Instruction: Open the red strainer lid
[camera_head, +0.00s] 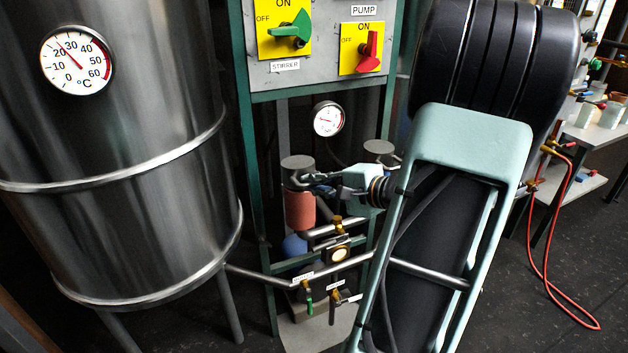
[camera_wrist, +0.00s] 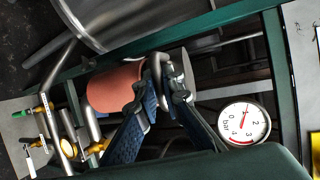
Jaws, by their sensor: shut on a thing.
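The red strainer (camera_head: 299,212) is an upright red cylinder with a grey lid (camera_head: 297,162) on top, in the middle of the head view. In the wrist view the strainer (camera_wrist: 112,88) lies sideways, with the lid edge (camera_wrist: 184,58) at its right end. My gripper (camera_head: 312,182) reaches in from the right at the lid's rim. In the wrist view its blue-padded fingers (camera_wrist: 163,90) are closed on a dark metal lid handle (camera_wrist: 156,66) beside the lid. The fingers hide part of the handle and the lid. The lid appears seated on the strainer.
A steel tank (camera_head: 120,170) stands close on the left. A green frame (camera_head: 250,190) carries the switch panel (camera_head: 325,60) above. A pressure gauge (camera_head: 328,118) is behind the strainer. Pipes (camera_head: 340,232) and small valves (camera_head: 309,300) are below. Another grey cap (camera_head: 378,147) stands behind my gripper.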

